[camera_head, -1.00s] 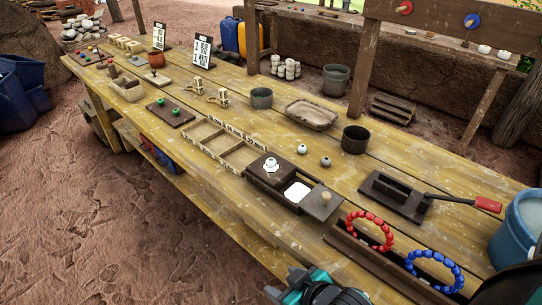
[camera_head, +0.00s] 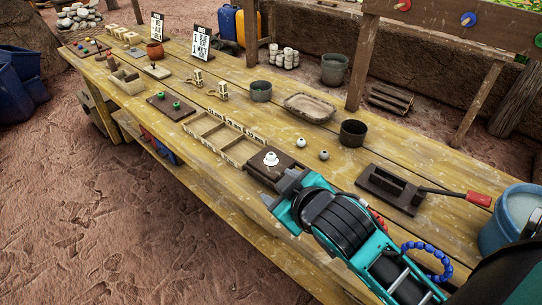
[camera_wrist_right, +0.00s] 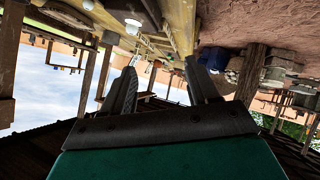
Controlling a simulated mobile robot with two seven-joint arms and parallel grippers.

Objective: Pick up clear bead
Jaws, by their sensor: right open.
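Two small round beads lie on the wooden table: a whitish bead (camera_head: 301,142) and a greyer bead (camera_head: 323,154). I cannot tell which one is clear. My right gripper (camera_head: 283,188) is open in the head view, in front of a dark block (camera_head: 277,168) with a white knobbed piece (camera_head: 270,158) on top. It is nearer the front edge than both beads and touches neither. Its two spread fingers also show in the right wrist view (camera_wrist_right: 162,84), with nothing between them. My left gripper is not in view.
A divided wooden tray (camera_head: 222,139) lies left of the block. A dark cup (camera_head: 353,133) stands behind the beads. A dark press with a red handle (camera_head: 479,199) and a blue bead ring (camera_head: 428,262) are to the right. Bare table surrounds the beads.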

